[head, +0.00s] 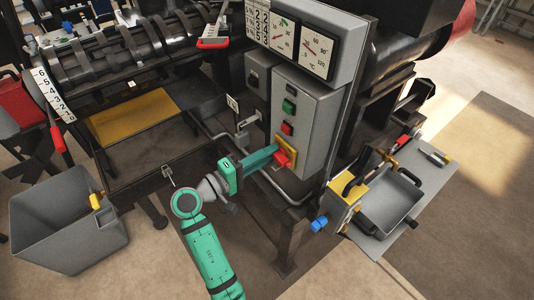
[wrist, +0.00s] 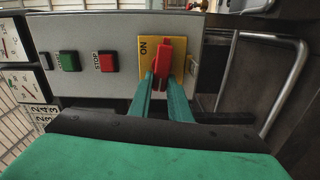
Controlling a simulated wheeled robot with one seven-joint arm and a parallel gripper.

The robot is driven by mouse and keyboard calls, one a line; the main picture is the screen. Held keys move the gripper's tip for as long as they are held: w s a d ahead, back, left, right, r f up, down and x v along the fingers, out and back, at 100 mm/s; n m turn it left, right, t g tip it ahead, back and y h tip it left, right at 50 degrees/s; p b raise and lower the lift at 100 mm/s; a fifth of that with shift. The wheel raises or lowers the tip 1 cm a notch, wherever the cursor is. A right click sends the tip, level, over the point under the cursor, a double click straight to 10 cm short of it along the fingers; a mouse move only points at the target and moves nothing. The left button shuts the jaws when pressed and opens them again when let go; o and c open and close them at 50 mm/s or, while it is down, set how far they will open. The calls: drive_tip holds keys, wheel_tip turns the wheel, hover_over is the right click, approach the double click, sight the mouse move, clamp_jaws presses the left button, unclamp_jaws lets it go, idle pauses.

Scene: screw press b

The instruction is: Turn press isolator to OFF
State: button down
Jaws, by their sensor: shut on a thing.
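The press isolator has a red handle (wrist: 165,62) on a yellow plate (wrist: 182,50) marked ON. In the head view the red handle (head: 282,158) sits low on the front of the grey control box (head: 304,112). My gripper (wrist: 168,85) is shut on the red handle, with one green finger on each side of it. In the wrist view the handle lies along the picture's height, beside the word ON. Any OFF mark is hidden or out of sight. In the head view my gripper (head: 272,157) reaches the handle from the left.
A green button (head: 289,106) and a red STOP button (head: 287,128) sit above the isolator. A bent metal rail (wrist: 290,85) runs close by. A grey tray (head: 385,195) stands at right, a grey bin (head: 68,225) at left. Dial gauges (head: 302,48) top the box.

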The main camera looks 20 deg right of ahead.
drive_tip(key=shift+d+n, duration=0.1)
drive_tip(key=shift+n, duration=0.5)
drive_tip(key=shift+f, duration=0.1)
drive_tip(key=c, duration=1.6)
unclamp_jaws()
drive_tip(key=shift+c, duration=0.2)
drive_tip(key=v, duration=1.1)
